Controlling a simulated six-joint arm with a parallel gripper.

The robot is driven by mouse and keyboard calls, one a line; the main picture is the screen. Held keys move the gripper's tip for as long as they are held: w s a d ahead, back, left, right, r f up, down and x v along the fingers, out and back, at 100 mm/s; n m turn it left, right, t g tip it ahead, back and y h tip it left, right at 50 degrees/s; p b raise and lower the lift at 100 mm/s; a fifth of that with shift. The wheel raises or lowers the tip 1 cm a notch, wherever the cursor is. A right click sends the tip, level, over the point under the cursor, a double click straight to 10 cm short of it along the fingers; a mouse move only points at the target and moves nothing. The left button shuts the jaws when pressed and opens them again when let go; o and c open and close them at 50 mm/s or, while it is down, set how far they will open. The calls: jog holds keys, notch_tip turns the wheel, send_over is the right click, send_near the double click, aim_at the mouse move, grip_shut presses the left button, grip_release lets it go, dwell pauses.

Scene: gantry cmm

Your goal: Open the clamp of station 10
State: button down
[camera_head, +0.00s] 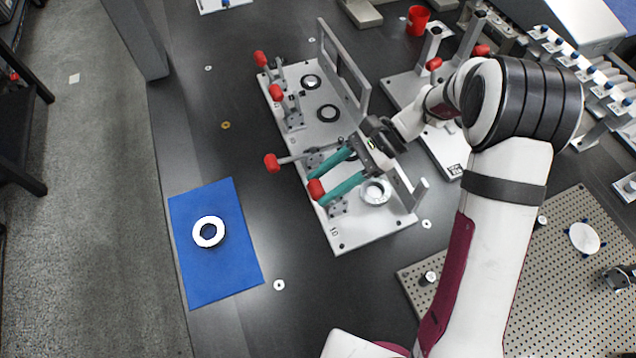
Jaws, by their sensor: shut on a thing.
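The label 10 (334,233) is on the near end of a light grey fixture plate (350,240). A white ring (375,191) sits on the plate near that label. The station 10 clamp has a red handle tip (316,188) and a small metal base (338,207). My gripper (318,189) reaches in from the right with two teal fingers, shut on the red handle tip. The fingers and wrist hide much of the clamp's arm, so I cannot tell its exact angle.
Other red-handled clamps (272,163) stand along the plate's left edge, one close to my fingers. A grey upright frame (345,65) rises behind. A blue mat (190,275) with a white ring (209,231) lies left. A perforated board (500,270) is right.

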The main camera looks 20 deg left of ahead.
jog(key=shift+w+d, duration=0.4)
jog(key=shift+w, duration=0.05)
dwell(0.3)
jog(key=shift+c, duration=1.4)
grip_release()
jog(key=v, duration=1.5)
jog(key=shift+r, duration=0.4)
jog(key=shift+w+d, duration=0.1)
